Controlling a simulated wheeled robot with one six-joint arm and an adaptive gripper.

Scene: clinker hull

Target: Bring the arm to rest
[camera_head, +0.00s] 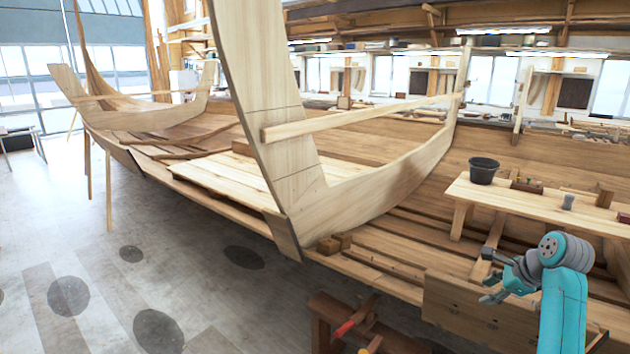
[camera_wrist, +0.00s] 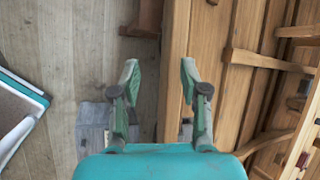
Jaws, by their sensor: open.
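My arm shows at the lower right in the head view, teal with grey joints. My gripper (camera_head: 488,280) is at its left end, beside the wooden hull side and below the plank bench. In the wrist view my gripper (camera_wrist: 159,82) has its two fingers apart, with nothing between them. Below the fingers lie the grey floor (camera_wrist: 85,60) and the edge of the hull planks (camera_wrist: 176,50).
A plank bench (camera_head: 540,205) bears a black bucket (camera_head: 483,170) and small tools close behind my arm. A large hull frame (camera_head: 268,95) rises at the centre. A dark wooden trestle (camera_head: 325,325) stands left of my arm. The floor at left (camera_head: 60,220) is mostly clear.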

